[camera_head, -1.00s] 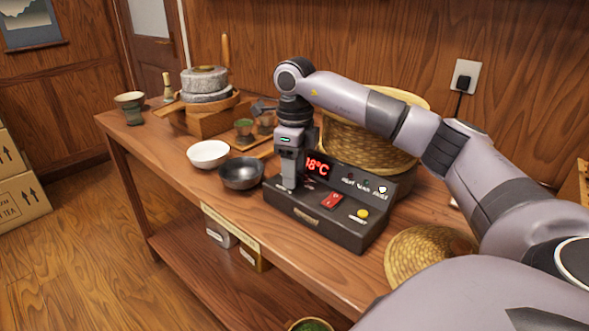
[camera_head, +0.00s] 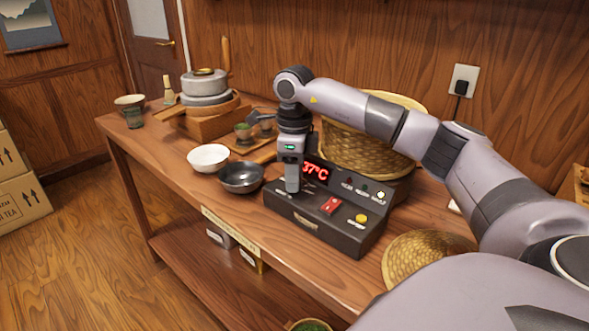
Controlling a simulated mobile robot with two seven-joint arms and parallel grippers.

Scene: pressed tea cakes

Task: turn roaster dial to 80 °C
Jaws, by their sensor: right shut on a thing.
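The roaster (camera_head: 320,230) is a dark control box on the wooden table, with a red display (camera_head: 316,172) whose visible part reads "37°C". A leading digit may be hidden behind my gripper. My right gripper (camera_head: 291,188) points down at the left end of the roaster's panel and is shut on the dial there. The dial itself is hidden by the fingers. My left gripper is not in view.
A woven basket (camera_head: 350,150) stands behind the roaster and a woven lid (camera_head: 425,255) lies to its right. A dark bowl (camera_head: 241,177) and a white bowl (camera_head: 208,158) stand close on the left. A stone mill (camera_head: 205,85) is farther back.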

